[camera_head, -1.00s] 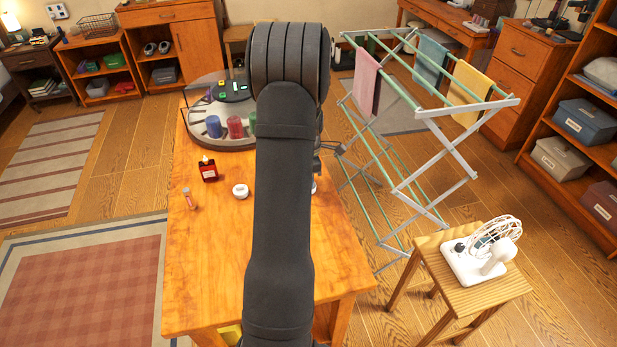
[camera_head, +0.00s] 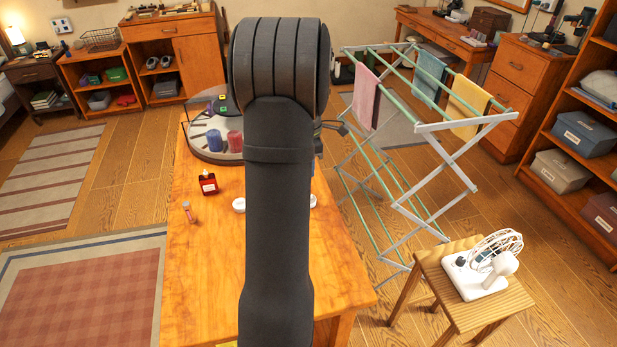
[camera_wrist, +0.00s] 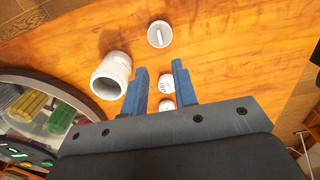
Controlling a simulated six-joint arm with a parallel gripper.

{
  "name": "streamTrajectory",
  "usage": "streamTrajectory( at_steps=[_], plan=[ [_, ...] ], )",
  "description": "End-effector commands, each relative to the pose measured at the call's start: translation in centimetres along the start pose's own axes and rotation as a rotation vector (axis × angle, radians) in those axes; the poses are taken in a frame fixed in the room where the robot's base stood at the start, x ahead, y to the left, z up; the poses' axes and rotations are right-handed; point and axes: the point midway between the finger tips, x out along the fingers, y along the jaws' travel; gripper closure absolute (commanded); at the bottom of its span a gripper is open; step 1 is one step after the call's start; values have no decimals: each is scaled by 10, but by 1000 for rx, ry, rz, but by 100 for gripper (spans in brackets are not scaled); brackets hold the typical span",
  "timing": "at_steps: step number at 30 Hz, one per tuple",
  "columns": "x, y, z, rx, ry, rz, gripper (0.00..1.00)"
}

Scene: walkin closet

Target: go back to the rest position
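My gripper (camera_wrist: 159,66) shows in the wrist view with its two blue fingers apart and nothing held between them. It hangs above the wooden table (camera_head: 205,265). Past the fingers lie a white open jar (camera_wrist: 111,77), a white round lid (camera_wrist: 160,34) and two small white round pieces (camera_wrist: 165,84), one partly behind the gripper body. In the head view my arm hides the gripper and most of the table's middle.
A round tray (camera_head: 196,146) with a blue and a red cylinder stands at the table's far end. A drying rack (camera_head: 425,128) and a stool with a white fan (camera_head: 487,268) are to the right.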

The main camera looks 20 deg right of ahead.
Motion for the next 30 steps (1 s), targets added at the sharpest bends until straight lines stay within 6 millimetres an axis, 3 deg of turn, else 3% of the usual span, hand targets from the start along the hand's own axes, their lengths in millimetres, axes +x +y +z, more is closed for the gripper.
streamTrajectory(
  at_steps=[5,17,23,30],
  plan=[
    [-13,0,0,0,0,1,74],
    [-11,0,0,0,0,-1,74],
    [14,-1,0,0,2,-5,74],
    [61,-1,0,0,2,-5,74]
  ],
)
